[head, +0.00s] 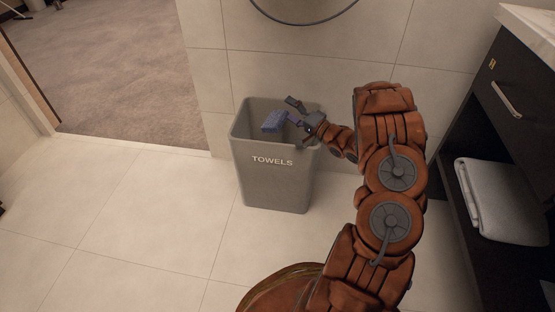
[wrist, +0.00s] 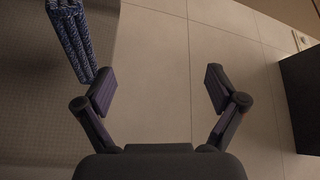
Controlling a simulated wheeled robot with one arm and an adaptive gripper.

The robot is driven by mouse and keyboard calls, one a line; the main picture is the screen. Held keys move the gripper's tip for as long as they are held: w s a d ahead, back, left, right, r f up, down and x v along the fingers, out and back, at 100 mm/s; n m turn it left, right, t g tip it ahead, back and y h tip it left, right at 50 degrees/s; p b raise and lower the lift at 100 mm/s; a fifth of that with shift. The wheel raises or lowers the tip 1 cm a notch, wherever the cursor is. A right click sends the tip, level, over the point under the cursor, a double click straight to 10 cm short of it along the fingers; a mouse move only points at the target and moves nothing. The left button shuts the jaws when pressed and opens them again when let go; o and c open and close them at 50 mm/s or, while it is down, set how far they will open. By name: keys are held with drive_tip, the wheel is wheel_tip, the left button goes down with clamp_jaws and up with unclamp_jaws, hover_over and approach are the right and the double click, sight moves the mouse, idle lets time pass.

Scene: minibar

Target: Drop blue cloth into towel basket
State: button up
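The blue cloth (head: 273,121) shows at the mouth of the grey towel basket (head: 270,182), which is marked TOWELS. I cannot tell whether the cloth hangs above the basket or rests against it inside. In the wrist view the cloth (wrist: 73,38) is a ribbed blue strip at the upper left, beside the outer side of the left finger. I cannot tell whether they touch. My gripper (head: 302,112) is over the right part of the basket's opening. In the wrist view my gripper (wrist: 160,88) has its fingers wide apart with nothing between them.
A dark cabinet (head: 518,110) stands at the right, with a folded light towel (head: 500,198) on its open shelf. The tiled wall is behind the basket. A doorway to a carpeted floor (head: 115,65) is at the upper left. The tiled floor (head: 120,215) left of the basket is clear.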

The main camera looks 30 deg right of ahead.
drive_tip(key=shift+r, duration=0.15)
wheel_tip(320, 180, up, 10)
idle(0.9)
idle(0.3)
